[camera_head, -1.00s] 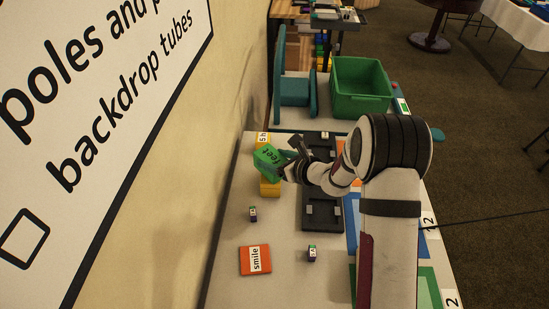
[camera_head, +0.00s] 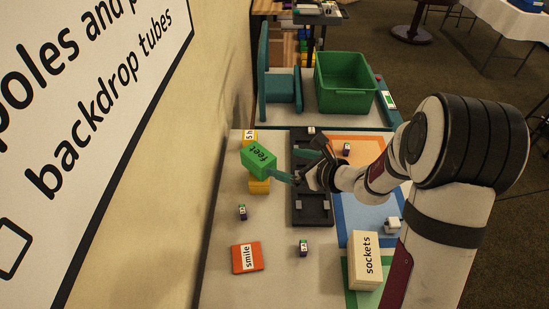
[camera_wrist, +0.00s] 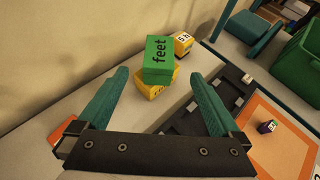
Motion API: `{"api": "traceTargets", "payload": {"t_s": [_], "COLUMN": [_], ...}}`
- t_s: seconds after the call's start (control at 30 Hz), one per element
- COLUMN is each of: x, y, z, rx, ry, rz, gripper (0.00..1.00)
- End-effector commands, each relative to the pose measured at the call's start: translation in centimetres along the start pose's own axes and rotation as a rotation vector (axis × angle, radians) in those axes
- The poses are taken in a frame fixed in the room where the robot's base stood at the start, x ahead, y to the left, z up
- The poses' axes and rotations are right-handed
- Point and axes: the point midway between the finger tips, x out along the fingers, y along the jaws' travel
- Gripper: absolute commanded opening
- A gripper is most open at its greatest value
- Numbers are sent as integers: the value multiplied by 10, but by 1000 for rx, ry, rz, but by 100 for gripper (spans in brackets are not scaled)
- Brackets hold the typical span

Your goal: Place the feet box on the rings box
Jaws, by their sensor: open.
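The green feet box (camera_head: 259,160) rests on top of a yellow box (camera_head: 259,186) near the wall, turned a little relative to it. In the wrist view the feet box (camera_wrist: 158,60) also sits on the yellow box (camera_wrist: 150,92), whose lettering is mostly covered, so I cannot read whether it says rings. My gripper (camera_head: 285,164) is open and empty, to the right of the feet box. In the wrist view its two teal fingers (camera_wrist: 158,78) stand apart on either side, in front of the stack and seemingly clear of it.
Another yellow box (camera_head: 250,136) stands just behind the stack. A black tray (camera_head: 313,205) lies to the right. An orange smile box (camera_head: 240,258), small dark blocks and a sockets box (camera_head: 365,262) are nearer. A green bin (camera_head: 343,84) stands beyond.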

Motion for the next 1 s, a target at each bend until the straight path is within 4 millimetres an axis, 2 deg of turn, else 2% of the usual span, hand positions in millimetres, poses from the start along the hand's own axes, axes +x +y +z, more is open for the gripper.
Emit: {"api": "traceTargets", "payload": {"t_s": [0.17, 0.23, 0.27, 0.3, 0.37, 0.4, 0.43, 0.5, 0.53, 0.6, 0.7, 0.8, 1.0], "x": [-9, -14, -20, -32, -63, -89, -110, -158, -178, -215, -249, -261, -262], "y": [1, 14, 28, 56, 110, 146, 168, 202, 209, 213, 207, 202, 201], "z": [0, 10, 19, 33, 45, 42, 34, 6, -8, -35, -59, -67, -67], "rx": [-1, -62, -128, -255, -511, -698, -835, -1124, -1229, -1428, -1590, -1641, -1642], "ry": [0, -4, -5, -4, 17, 49, 82, 186, 237, 360, 493, 548, 552], "rz": [2, 40, 83, 162, 322, 437, 519, 688, 748, 856, 943, 972, 974], "gripper": [100, 100, 100, 100, 100, 100, 100, 100, 100, 100, 100, 100, 100]}}
